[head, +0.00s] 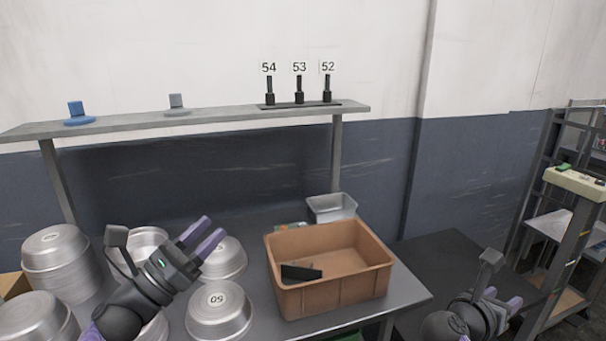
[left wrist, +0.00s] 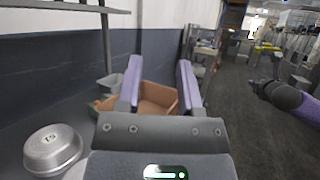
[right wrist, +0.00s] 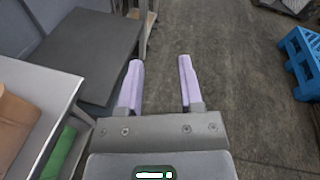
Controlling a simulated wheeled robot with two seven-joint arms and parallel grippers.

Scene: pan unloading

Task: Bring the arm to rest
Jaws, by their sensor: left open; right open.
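My left gripper (head: 205,241) is raised over the metal table among the pans, its purple fingers apart and empty, pointing up and to the right. In the left wrist view the open fingers (left wrist: 158,85) have the brown crate behind them. My right gripper (head: 507,302) is low at the right, beyond the table's right end. In the right wrist view its fingers (right wrist: 160,85) are apart with only floor between them. Several silver pans stand on the table, among them one marked 50 (head: 219,311) and a stack (head: 60,262) at the far left.
A brown crate (head: 335,295) with a dark object inside stands on the table (head: 411,298), with a small metal bin (head: 332,207) behind. A shelf (head: 220,119) spans above. A dark low table (head: 440,262) and a rack (head: 574,215) stand right. A blue pallet (right wrist: 303,62) lies on the floor.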

